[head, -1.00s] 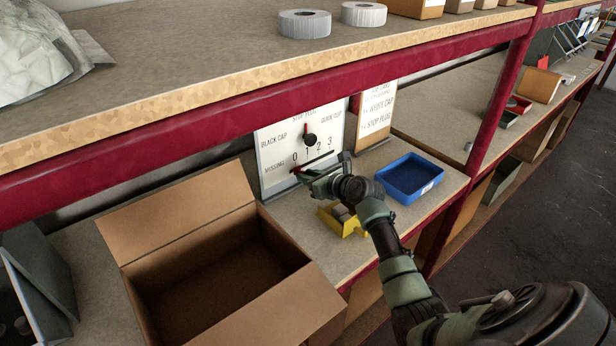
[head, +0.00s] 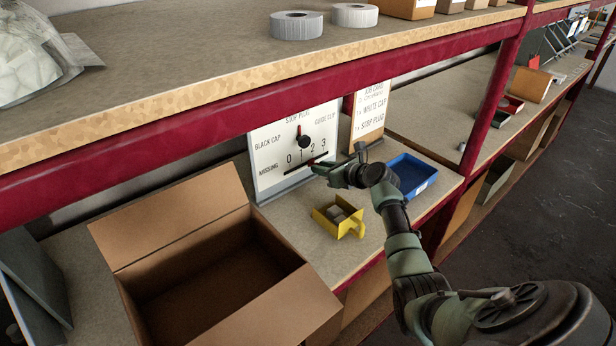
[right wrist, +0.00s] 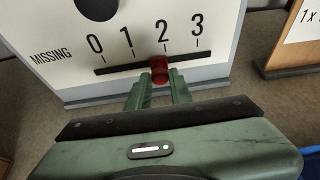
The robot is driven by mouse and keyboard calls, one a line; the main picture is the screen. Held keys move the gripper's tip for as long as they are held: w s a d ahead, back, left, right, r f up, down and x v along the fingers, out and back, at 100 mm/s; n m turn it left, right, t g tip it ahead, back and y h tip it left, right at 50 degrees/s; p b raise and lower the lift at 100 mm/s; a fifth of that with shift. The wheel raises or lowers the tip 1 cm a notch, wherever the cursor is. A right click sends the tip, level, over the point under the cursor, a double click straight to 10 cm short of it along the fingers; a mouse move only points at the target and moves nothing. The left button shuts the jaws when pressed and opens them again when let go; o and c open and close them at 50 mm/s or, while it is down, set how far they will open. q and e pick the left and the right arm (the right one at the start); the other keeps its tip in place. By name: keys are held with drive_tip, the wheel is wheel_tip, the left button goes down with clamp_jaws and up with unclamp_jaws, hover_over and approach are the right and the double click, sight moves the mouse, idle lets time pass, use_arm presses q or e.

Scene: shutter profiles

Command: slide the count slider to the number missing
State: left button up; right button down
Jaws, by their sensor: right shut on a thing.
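A white panel (head: 265,148) stands on the shelf under the red beam. It has a black dial (head: 303,141) whose red pointer aims up toward STOP PLUG, and a MISSING scale from 0 to 3. The red count slider (right wrist: 159,69) sits on the black slot below the scale, near the 2 mark and slightly to its left in the right wrist view. My right gripper (head: 320,168) is shut on the slider; its fingers (right wrist: 158,88) also show in the right wrist view. In the head view the gripper partly hides the slider. My left gripper is out of view.
A job card (head: 370,110) stands right of the panel. A yellow bin (head: 325,222) with grey parts and a blue tray (head: 421,178) are near my right arm. An open cardboard box (head: 165,225) takes up the left. The red beam (head: 200,120) is close above.

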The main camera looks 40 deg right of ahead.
drive_tip(key=shift+d+f, duration=0.15)
drive_tip(key=shift+d, duration=0.55)
drive_tip(key=c, duration=1.3)
unclamp_jaws()
drive_tip(key=shift+a, duration=0.1)
drive_tip(key=v, duration=0.8)
drive_tip(key=shift+w+p, duration=0.1)
drive_tip(key=shift+p, duration=0.3)
